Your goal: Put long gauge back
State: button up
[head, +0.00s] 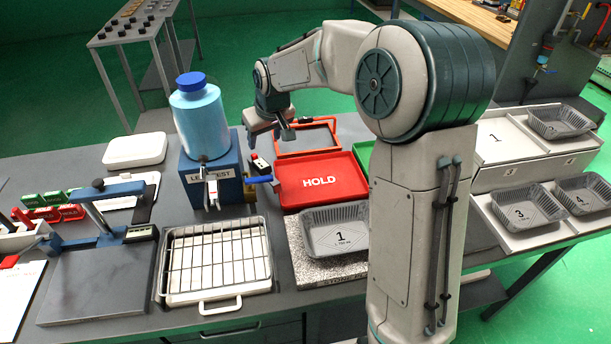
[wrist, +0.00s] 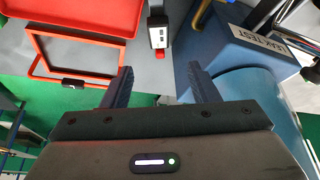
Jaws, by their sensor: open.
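I cannot tell for sure which thing is the long gauge. A small dark and pale upright device with a red end (head: 257,166) stands between the leak-test box and the red tray. It also shows in the wrist view (wrist: 158,32), ahead of my fingers and between their lines. My gripper (head: 272,133) is open above the back of the bench, near this device. In the wrist view both fingers (wrist: 159,73) are apart with nothing between them. A white block with red-handled pieces (head: 14,236) sits at the far left, partly cut off.
The blue LEAK TEST box (head: 228,176) with its bottle stands beside the device. The red HOLD tray (head: 320,183) and an orange frame (head: 306,138) lie to the right. A wire rack (head: 216,258) and foil tray 1 (head: 336,228) are in front. My arm hides part of the bench.

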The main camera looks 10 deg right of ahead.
jog(key=s+d+r+m+h, duration=0.1)
jog(key=s+d, duration=0.4)
jog(key=s, duration=1)
jog(key=s+d+r+m+g, duration=0.1)
jog(key=s+d+m, duration=0.2)
jog(key=s, duration=1.3)
jog(key=d, duration=0.3)
jog(key=shift+s+d+m+h, duration=0.15)
jog(key=shift+s+m+h, duration=0.15)
jog(key=shift+h, duration=0.1)
jog(key=c, duration=0.4)
jog(key=shift+d, duration=0.1)
